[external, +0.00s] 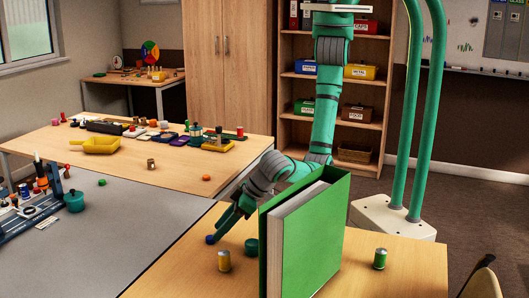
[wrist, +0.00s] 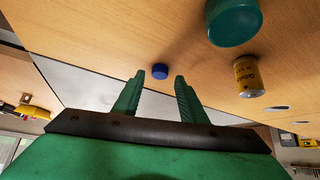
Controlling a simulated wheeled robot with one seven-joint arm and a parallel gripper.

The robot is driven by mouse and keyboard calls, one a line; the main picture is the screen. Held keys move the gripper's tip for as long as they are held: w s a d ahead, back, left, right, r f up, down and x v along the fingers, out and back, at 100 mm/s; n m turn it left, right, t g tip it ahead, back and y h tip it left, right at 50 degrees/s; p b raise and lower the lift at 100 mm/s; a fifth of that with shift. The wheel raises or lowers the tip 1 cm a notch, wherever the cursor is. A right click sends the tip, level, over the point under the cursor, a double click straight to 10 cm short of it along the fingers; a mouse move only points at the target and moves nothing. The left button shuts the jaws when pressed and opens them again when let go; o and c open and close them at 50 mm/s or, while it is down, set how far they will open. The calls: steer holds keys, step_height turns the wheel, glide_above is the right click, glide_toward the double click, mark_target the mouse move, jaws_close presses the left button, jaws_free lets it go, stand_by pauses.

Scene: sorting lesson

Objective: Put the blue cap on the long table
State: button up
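The blue cap (external: 210,239) lies on the near wooden table (external: 185,271), close to its left edge. In the wrist view the small round blue cap (wrist: 160,71) sits at the gap between the fingertips, apart from both fingers. My gripper (external: 221,229) reaches down behind the green binder, just beside the cap. In the wrist view my gripper (wrist: 157,77) is open and empty. Another long wooden table (external: 105,172) stands further back at the left; I cannot tell for certain which one the task calls the long table.
A tall green binder (external: 316,238) stands right of my gripper. A teal round object (external: 252,247) and a yellow can (external: 224,261) are near the cap. A green can (external: 380,258) is further right. A grey table (external: 125,225) adjoins.

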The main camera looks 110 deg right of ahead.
steer(key=v, duration=0.7)
steer(key=shift+o, duration=0.9)
steer(key=shift+s+r, duration=0.3)
steer(key=shift+r, duration=0.15)
step_height(320, 180, up, 5)
steer(key=m, duration=0.4)
glide_above(210, 239)
steer(key=s+d, duration=0.1)
steer(key=s, duration=0.1)
steer(key=w+d+r+m+g, duration=0.1)
steer(key=w+d+m+g, duration=0.35)
steer(key=m, duration=0.25)
steer(key=s+a+f+m+y, duration=0.1)
steer(key=f, duration=0.3)
steer(key=s+a+f+m+g+y, duration=0.1)
steer(key=a+f, duration=0.1)
steer(key=f, duration=0.3)
steer(key=s+a+f+m+g, duration=0.1)
steer(key=f, duration=0.4)
steer(key=shift+a+f+g+y, duration=0.25)
steer(key=shift+a+y, duration=0.05)
steer(key=shift+y, duration=0.1)
jaws_close()
